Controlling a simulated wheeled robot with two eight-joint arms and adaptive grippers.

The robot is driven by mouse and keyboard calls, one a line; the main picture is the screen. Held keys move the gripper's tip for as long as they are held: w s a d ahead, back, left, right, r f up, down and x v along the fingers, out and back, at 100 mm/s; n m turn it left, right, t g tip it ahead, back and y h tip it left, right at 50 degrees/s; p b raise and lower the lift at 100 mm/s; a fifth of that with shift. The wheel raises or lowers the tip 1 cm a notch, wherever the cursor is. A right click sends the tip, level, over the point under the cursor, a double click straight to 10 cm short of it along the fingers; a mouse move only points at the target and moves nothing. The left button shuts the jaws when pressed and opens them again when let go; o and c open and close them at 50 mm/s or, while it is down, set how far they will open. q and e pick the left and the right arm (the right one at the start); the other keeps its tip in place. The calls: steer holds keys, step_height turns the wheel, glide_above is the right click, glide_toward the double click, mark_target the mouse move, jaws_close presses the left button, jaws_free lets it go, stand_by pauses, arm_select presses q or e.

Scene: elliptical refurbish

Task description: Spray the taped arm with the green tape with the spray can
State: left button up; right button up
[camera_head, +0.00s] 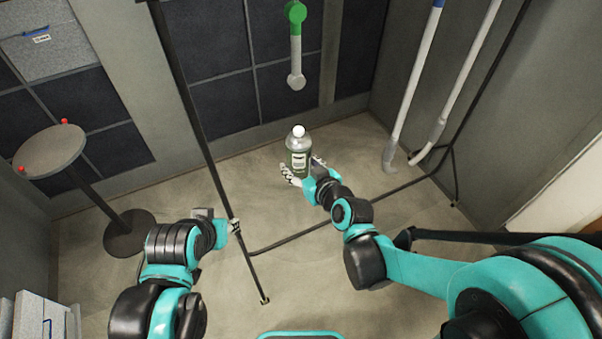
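A clear and dark green spray can (299,160) with a white top stands upright in the middle of the view. My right gripper (303,172) has its fingers on either side of the can's lower part and appears to hold it above the floor. A grey arm (295,55) with green tape (296,13) at its top hangs behind and above the can, apart from it. My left gripper (235,226) is at the long black pole, overlapping it; its fingers are too small to tell whether they grip it.
Two white arms (415,90) stand at the right, one with blue tape (438,3). Black poles form a frame across the floor. A round stool-like stand (52,150) with red knobs is at the left. Grey boxes (40,315) sit at lower left.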

stand_by(0.3)
arm_select(q)
steer(key=c, duration=0.4)
steer(key=shift+w+r, duration=0.1)
steer(key=shift+r, duration=0.15)
jaws_close()
steer(key=w+d+r+g, duration=0.3)
steer(key=w+d+r, duration=0.3)
steer(key=w+r, duration=0.3)
steer(key=w+d+r+g, duration=0.2)
steer(key=w+d+r, duration=0.45)
steer(key=r, duration=0.55)
steer(key=w+d+r+g, duration=0.1)
steer(key=w+d+g, duration=0.1)
steer(key=w+d, duration=0.25)
steer(key=shift+m, duration=0.4)
steer(key=shift+s+d+f, duration=0.15)
steer(key=shift+f, duration=0.75)
steer(key=shift+s+d+f, duration=0.1)
steer(key=shift+s+f, duration=0.1)
steer(key=shift+f, duration=0.75)
steer(key=shift+s+d+f, duration=0.15)
steer(key=shift+f, duration=0.75)
